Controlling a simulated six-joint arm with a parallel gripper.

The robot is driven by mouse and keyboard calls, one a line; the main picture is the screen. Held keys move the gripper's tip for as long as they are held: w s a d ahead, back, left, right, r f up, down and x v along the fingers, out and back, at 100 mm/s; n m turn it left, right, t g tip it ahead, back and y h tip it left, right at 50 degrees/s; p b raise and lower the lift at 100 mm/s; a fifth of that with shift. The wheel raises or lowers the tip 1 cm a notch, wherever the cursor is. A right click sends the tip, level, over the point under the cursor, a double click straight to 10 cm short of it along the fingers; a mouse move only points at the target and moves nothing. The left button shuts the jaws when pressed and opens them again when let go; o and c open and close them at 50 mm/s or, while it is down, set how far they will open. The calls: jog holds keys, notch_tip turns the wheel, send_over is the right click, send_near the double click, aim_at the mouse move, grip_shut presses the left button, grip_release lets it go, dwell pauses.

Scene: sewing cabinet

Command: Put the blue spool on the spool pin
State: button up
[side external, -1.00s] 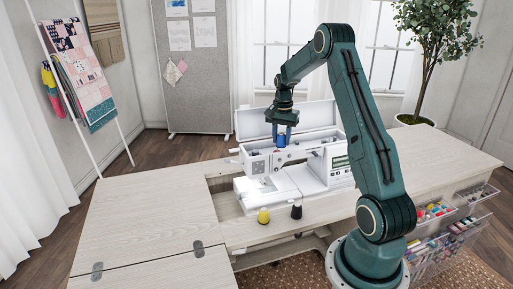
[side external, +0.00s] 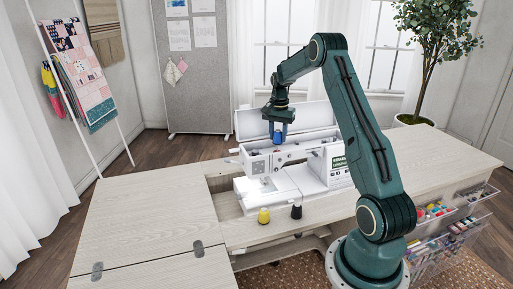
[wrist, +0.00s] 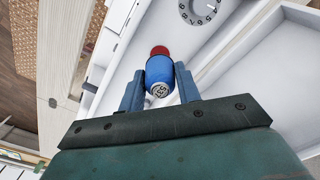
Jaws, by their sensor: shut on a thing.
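The blue spool (side external: 278,138) is between the fingers of my gripper (side external: 278,130), over the top of the white sewing machine (side external: 310,178). In the wrist view the blue spool (wrist: 159,76) is held between the two blue fingers of my gripper (wrist: 160,85), with its labelled end towards the camera. A red round piece (wrist: 160,51) shows just past the spool's far end. I cannot tell whether it touches the spool. I cannot make out the spool pin in either view.
The machine's raised lid (side external: 285,120) stands behind the spool. A yellow spool (side external: 263,216) and a black spool (side external: 296,211) stand on the table in front of the machine. The table's left part (side external: 150,210) is clear. Open drawers of thread (side external: 437,211) are at the right.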

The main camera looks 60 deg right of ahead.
jog(key=shift+f, duration=1.25)
dwell(1.6)
jog(key=o, duration=1)
jog(key=shift+r, duration=0.15)
jog(key=shift+r, duration=6.8)
